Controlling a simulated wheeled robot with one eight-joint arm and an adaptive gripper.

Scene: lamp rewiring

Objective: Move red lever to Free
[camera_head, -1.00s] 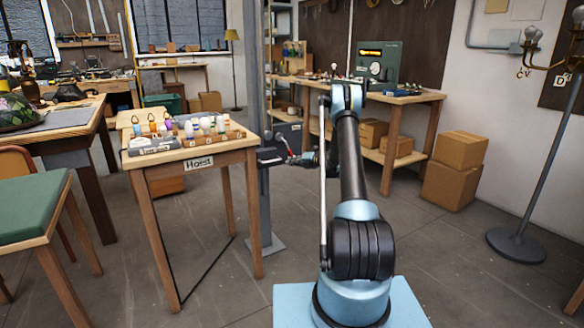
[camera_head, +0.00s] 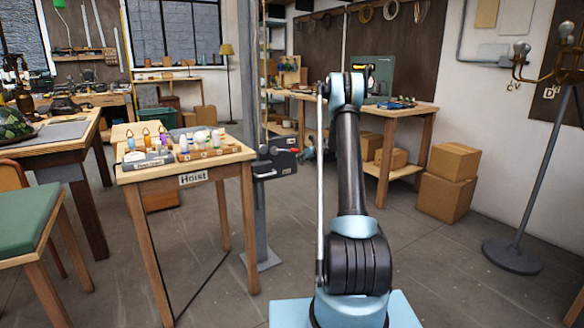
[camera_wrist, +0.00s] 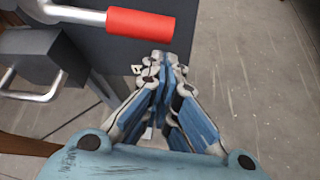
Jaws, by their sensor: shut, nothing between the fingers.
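The red lever has a metal rod and a red cylindrical grip (camera_wrist: 140,23); in the wrist view it lies at the top, pointing right. In the head view its red end (camera_head: 295,151) shows small at the dark box (camera_head: 272,172) on the grey post. My gripper (camera_wrist: 160,62) is shut and empty, its fingertips just below the red grip's right end in the wrist view. I cannot tell whether they touch it. In the head view my gripper is mostly hidden behind my arm. No "Free" marking is readable.
A dark block with a bent metal handle (camera_wrist: 35,85) sits left of my gripper in the wrist view. The small table labelled Hoist (camera_head: 192,179) stands left of the post (camera_head: 252,110), with several bulbs on it. Bare floor (camera_wrist: 250,70) lies to the right of my gripper.

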